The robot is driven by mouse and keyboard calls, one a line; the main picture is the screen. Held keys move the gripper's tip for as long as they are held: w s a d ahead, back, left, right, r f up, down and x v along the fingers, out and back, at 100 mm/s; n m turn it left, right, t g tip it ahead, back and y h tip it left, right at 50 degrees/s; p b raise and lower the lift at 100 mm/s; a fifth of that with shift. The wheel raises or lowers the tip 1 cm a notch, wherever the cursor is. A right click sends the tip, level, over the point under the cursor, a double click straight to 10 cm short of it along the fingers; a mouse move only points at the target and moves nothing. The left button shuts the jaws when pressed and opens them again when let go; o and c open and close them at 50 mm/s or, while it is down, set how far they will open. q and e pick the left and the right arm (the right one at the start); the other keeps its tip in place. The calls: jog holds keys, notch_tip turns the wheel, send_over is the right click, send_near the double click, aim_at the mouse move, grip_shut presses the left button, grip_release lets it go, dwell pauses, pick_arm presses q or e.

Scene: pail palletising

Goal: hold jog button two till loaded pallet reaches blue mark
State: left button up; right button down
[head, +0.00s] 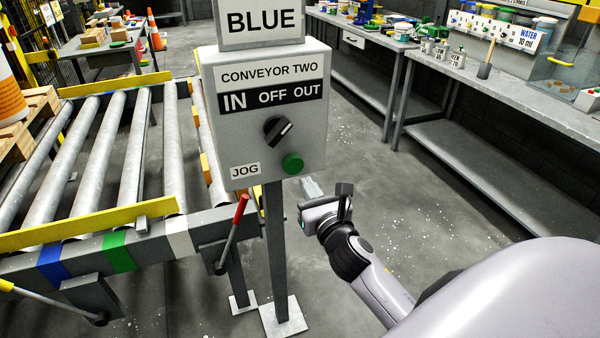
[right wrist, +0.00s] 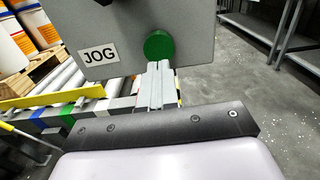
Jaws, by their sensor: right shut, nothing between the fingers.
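The green jog button (head: 292,163) sits beside the JOG label on the grey control box (head: 225,150). The loaded wooden pallet (right wrist: 38,68) carries white and orange pails (right wrist: 38,25). The blue mark (head: 53,262) is on the conveyor's front rail. My left gripper is not in view.
The roller conveyor (head: 95,150) has green and white marks too. A red-handled lever (head: 238,213) stands beside the box's post (head: 277,260). Benches (head: 480,90) with tins line the right. The floor between is clear.

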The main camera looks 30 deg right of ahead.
aim_at(295, 166)
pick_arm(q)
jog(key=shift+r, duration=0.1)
pick_arm(e)
jog(key=shift+x, duration=2.65)
